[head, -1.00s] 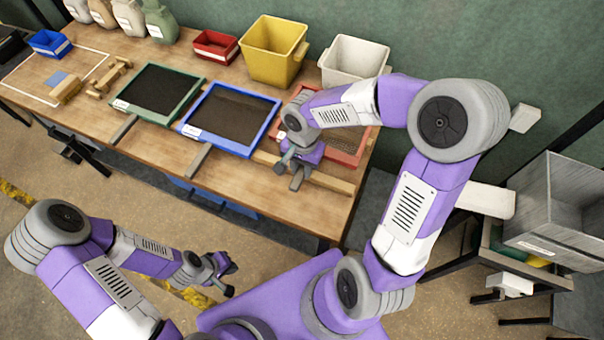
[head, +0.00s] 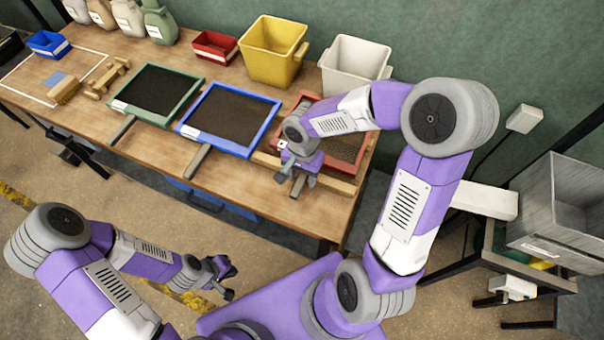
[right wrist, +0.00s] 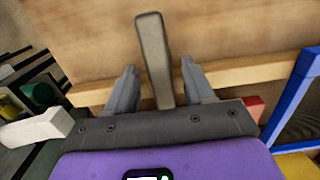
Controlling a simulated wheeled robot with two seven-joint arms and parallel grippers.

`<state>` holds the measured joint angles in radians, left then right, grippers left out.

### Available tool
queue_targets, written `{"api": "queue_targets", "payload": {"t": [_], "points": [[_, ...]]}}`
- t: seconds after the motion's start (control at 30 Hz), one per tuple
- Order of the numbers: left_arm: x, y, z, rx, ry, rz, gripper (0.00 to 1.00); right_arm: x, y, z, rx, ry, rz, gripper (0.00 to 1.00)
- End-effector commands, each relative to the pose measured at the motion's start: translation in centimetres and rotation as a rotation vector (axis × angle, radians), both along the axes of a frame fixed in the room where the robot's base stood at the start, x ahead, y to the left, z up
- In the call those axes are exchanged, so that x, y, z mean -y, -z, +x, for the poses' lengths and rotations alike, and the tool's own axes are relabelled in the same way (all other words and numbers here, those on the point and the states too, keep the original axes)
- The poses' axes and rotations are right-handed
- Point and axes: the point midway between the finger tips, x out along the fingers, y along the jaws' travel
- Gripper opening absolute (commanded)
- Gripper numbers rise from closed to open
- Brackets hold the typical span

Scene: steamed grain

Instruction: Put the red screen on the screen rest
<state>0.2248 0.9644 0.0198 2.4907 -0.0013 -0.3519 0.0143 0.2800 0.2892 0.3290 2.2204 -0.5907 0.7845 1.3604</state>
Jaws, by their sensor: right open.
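The red screen (head: 345,152), a red frame with brown mesh, lies at the right end of the bench, partly hidden by my right arm. A pale wooden bar (head: 335,183) runs along its front edge and looks like part of the screen rest; it also shows in the right wrist view (right wrist: 225,76). I cannot tell how the screen sits on it. My right gripper (head: 297,183) is over this bar. In the right wrist view its open fingers (right wrist: 160,88) stand either side of a grey handle (right wrist: 153,45), not closed on it. My left gripper (head: 230,281) is open and empty, away from the bench.
Blue (head: 232,152) and green (head: 182,112) framed screens lie left of the red one, handles pointing forward. Yellow (head: 272,60) and white (head: 350,65) bins stand behind. A grey crate (head: 560,215) stands right.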

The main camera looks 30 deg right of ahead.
Motion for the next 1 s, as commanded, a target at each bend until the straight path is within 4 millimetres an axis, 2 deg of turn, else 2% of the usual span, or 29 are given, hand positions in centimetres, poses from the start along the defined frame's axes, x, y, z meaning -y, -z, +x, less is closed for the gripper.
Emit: {"api": "queue_targets", "payload": {"t": [0.17, 0.27, 0.5, 0.7, 0.83, 1.0], "points": [[0.0, -0.5, 0.0, 0.0, 0.0, 0.0, 0.0, 0.0, -0.6, 0.0, 0.001, 0.0, 0.0, 0.53], [0.0, -1.1, 0.0, 0.0, 0.0, 0.0, 0.0, 0.1, -2.3, 0.2, 0.006, 0.0, -0.002, 0.53], [0.0, -2.8, 0.0, 0.0, 0.0, 0.0, 0.0, 0.3, -7.7, 0.3, 0.006, 0.001, 0.0, 0.53], [0.0, -3.7, 0.0, 0.0, 0.0, 0.0, 0.0, 0.4, -10.9, 0.4, 0.003, 0.001, 0.0, 0.53], [0.0, -3.9, 0.0, 0.0, 0.0, 0.0, 0.0, 0.4, -12.0, 0.4, 0.001, -0.001, 0.0, 0.53], [0.0, -3.9, 0.0, 0.0, 0.0, 0.0, 0.0, 0.4, -12.3, 0.4, 0.0, -0.001, 0.0, 0.53]]}}
